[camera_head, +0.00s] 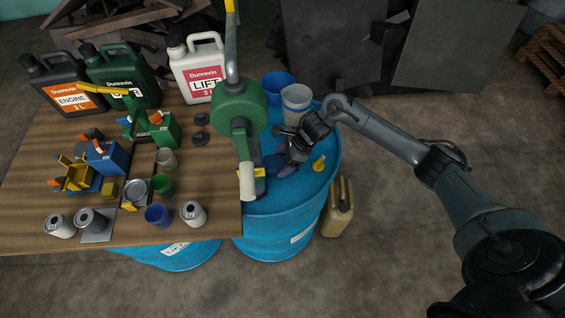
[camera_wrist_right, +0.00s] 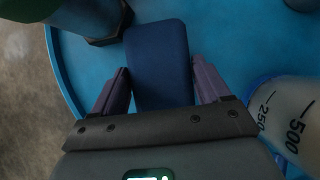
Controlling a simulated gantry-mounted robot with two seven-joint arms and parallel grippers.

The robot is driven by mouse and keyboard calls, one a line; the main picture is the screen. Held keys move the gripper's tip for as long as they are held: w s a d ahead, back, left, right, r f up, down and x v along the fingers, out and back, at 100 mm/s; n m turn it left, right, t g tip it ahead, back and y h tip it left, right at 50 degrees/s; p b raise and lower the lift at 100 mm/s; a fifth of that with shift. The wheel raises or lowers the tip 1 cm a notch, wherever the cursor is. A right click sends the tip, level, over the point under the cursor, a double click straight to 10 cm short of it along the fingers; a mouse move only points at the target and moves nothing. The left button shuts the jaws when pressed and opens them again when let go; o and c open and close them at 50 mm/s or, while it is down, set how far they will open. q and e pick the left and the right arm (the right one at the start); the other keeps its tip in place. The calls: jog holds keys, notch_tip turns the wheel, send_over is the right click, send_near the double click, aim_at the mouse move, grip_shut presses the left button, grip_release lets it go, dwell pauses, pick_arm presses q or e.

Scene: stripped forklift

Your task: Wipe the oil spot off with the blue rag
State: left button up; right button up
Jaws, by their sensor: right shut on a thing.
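My right gripper (camera_head: 283,159) is low over the top of the blue drum (camera_head: 326,150), at the right of the table. In the right wrist view the blue rag (camera_wrist_right: 158,58), a dark blue pad with rounded corners, sits between my right gripper's two purple fingers (camera_wrist_right: 160,90). The fingers are shut on it. In the right wrist view the pad is over the drum top (camera_wrist_right: 225,50); whether it touches the surface I cannot tell. My left gripper is not in view.
A green hand pump (camera_head: 238,107) stands close left of my right gripper. The wooden table (camera_head: 100,225) holds cans, cups and jugs.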

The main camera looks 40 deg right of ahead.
jog(key=shift+s+d+r, duration=0.1)
jog(key=shift+d+r, duration=0.1)
jog(key=shift+r, duration=0.4)
notch_tip(320, 180, up, 2)
jog(key=shift+a+r+p, duration=0.1)
jog(key=shift+p, duration=0.7)
jog(key=shift+r+p, duration=0.5)
jog(key=shift+r, duration=0.55)
